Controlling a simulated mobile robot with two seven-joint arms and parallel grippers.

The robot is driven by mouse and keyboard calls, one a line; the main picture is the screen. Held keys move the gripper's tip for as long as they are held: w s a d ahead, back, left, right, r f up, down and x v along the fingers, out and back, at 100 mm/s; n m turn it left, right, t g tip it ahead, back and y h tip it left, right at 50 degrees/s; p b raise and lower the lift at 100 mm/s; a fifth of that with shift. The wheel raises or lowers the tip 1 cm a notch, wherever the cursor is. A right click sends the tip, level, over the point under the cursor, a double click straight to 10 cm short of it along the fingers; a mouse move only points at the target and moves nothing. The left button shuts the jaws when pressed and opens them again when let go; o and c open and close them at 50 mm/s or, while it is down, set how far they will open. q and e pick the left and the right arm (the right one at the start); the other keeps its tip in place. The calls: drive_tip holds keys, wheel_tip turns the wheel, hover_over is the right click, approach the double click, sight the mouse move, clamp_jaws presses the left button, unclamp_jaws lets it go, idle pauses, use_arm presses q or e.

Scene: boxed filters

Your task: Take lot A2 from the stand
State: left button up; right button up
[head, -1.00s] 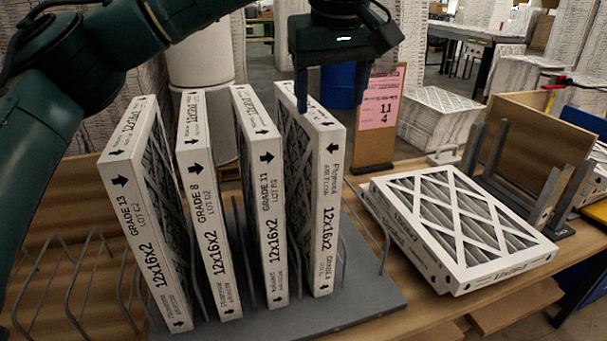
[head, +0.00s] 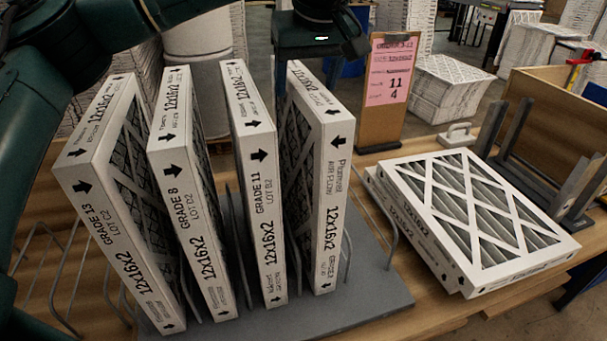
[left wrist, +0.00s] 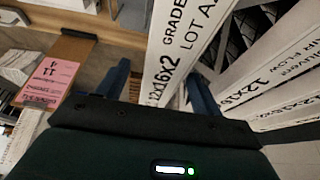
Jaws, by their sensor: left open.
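Several white-framed filters stand upright in a wire stand (head: 375,312). The rightmost filter (head: 328,210) shows a label with air flow and 12x16x2 in the head view. In the left wrist view a filter edge (left wrist: 172,55) reads GRADE and LOT A, with the last character cut off. My left gripper (head: 292,74) is open at the top of the rightmost filter, one finger showing on its left side. In the left wrist view that labelled edge lies between the two blue fingers. Contact cannot be told. My right gripper is not in view.
Left of it stand the grade 11 (head: 262,190), grade 8 (head: 192,200) and grade 13 (head: 120,215) filters, closely spaced. Flat filters (head: 475,220) lie at the right. A pink card on a board (head: 385,90) stands behind, beside an empty grey rack (head: 510,150).

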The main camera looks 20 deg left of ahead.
use_arm(q)
drive_tip(key=shift+p+x, duration=0.5)
drive_tip(key=shift+x, duration=2.1)
drive_tip(key=shift+s+a, duration=0.1)
drive_tip(key=shift+s, duration=0.05)
drive_tip(key=shift+f, duration=0.1)
drive_tip(key=shift+c, duration=0.4)
clamp_jaws()
